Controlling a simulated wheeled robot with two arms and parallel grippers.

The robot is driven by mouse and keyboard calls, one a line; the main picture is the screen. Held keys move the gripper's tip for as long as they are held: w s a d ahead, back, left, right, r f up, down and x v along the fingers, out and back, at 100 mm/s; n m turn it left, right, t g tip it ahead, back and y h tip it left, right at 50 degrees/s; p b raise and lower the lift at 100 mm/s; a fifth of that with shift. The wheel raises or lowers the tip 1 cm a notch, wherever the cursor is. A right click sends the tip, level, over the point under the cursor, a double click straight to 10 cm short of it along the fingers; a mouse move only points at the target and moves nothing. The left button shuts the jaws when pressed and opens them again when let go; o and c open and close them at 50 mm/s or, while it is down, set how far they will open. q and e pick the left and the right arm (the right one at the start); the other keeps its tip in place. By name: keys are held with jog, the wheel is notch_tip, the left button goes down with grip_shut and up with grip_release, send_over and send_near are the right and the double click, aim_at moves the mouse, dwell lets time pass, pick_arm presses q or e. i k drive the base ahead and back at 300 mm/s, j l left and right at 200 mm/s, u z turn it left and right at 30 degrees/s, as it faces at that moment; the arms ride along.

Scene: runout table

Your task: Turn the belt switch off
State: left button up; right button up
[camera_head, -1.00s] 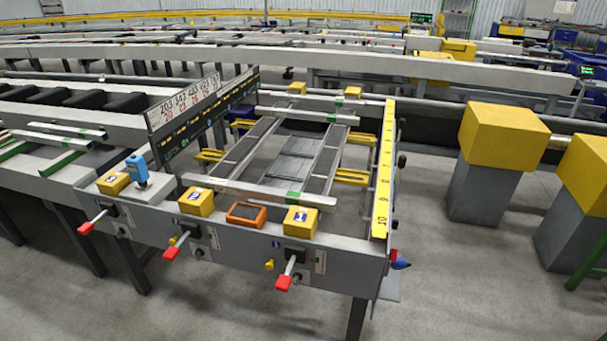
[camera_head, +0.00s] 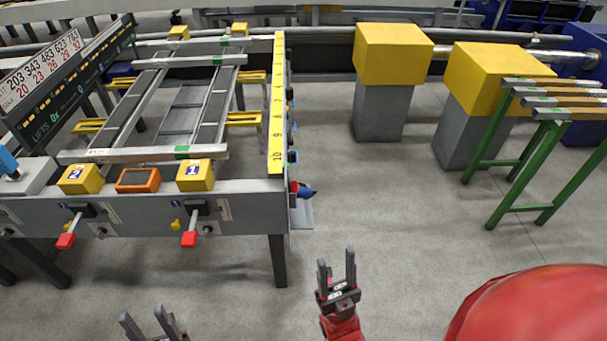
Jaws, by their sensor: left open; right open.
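The runout table (camera_head: 140,212) stands on the left with a grey front panel. On this panel are two red-handled levers, one (camera_head: 66,240) under the yellow box marked 2 (camera_head: 81,179) and one (camera_head: 189,238) under the yellow box marked 1 (camera_head: 195,175). Both handles hang down and forward. I cannot tell which control is the belt switch. A blue and red knob-like part (camera_head: 304,191) sits at the panel's right end. My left gripper (camera_head: 143,315) is open and empty, below the panel in the picture. My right gripper (camera_head: 337,262) is open and empty, right of the table leg.
An orange-framed device (camera_head: 138,180) sits between the yellow boxes. A yellow numbered scale (camera_head: 277,110) runs along the table's right edge. Two grey pedestals with yellow tops (camera_head: 393,47) (camera_head: 490,75) and a green trestle (camera_head: 500,150) stand on the right. The floor between is clear.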

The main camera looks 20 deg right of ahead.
aim_at(293, 186)
jog(key=l, duration=1)
jog(key=i+l, duration=0.15)
jog(key=i, duration=0.2)
jog(key=i+l, duration=0.1)
jog(key=i, duration=0.2)
jog(key=u, duration=0.05)
